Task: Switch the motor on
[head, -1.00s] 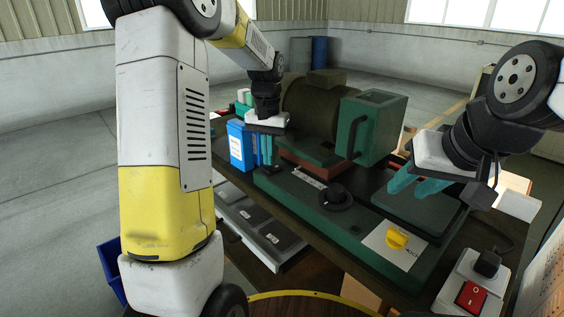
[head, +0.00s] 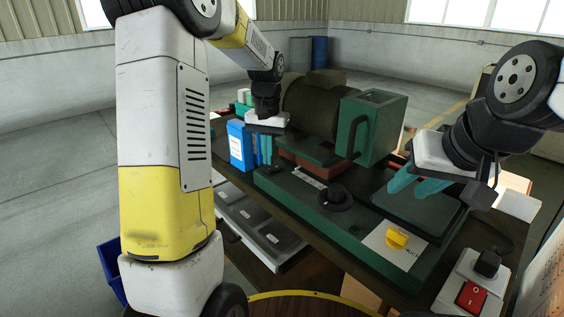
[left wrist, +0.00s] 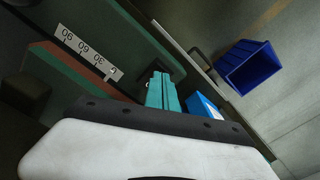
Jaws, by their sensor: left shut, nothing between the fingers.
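The dark motor (head: 308,103) sits on a green machine base (head: 300,200) with a green box-shaped housing (head: 374,125) beside it. A small black switch-like block (head: 269,168) is on the base's left end; it also shows partly behind the fingers in the left wrist view (left wrist: 176,68). My left gripper (head: 264,162) is shut and empty, pointing down beside this block; whether it touches cannot be told. In the left wrist view its teal fingers (left wrist: 158,76) are together. My right gripper (head: 404,190) looks open and empty above the base's right part.
A black dial (head: 335,197) and a yellow knob (head: 397,238) are on the base front. A red rocker switch (head: 471,297) is on a white box at lower right. A blue box (head: 238,146) stands close left of my left gripper. A blue bin (left wrist: 246,66) is lower down.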

